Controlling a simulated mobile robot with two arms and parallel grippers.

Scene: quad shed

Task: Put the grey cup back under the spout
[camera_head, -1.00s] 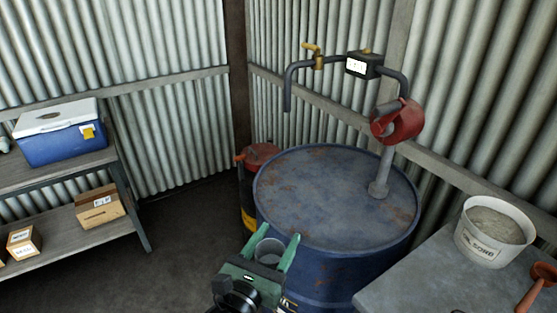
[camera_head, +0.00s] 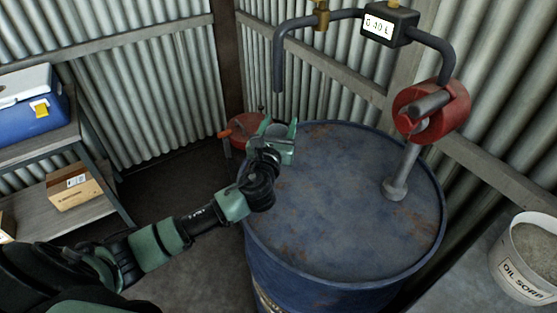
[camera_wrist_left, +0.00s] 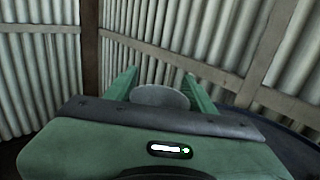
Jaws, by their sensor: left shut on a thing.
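My left gripper (camera_head: 279,127) is shut on the grey cup (camera_head: 277,131), which shows between its green fingers over the far left rim of the blue drum. In the left wrist view the cup (camera_wrist_left: 160,96) appears as a grey rounded shape between the two fingers. The spout (camera_head: 279,85) is the dark pipe end that points down at the upper left of the drum. In the head view the cup appears below the spout's open end, with a gap between them; the depth offset is hard to judge. My right gripper is not in view.
The blue drum (camera_head: 340,240) carries a red hand pump (camera_head: 430,110) and a meter box (camera_head: 390,25). A white oil-sorb bucket (camera_head: 525,255) is at right. A shelf with a blue cooler (camera_head: 25,110) is at left.

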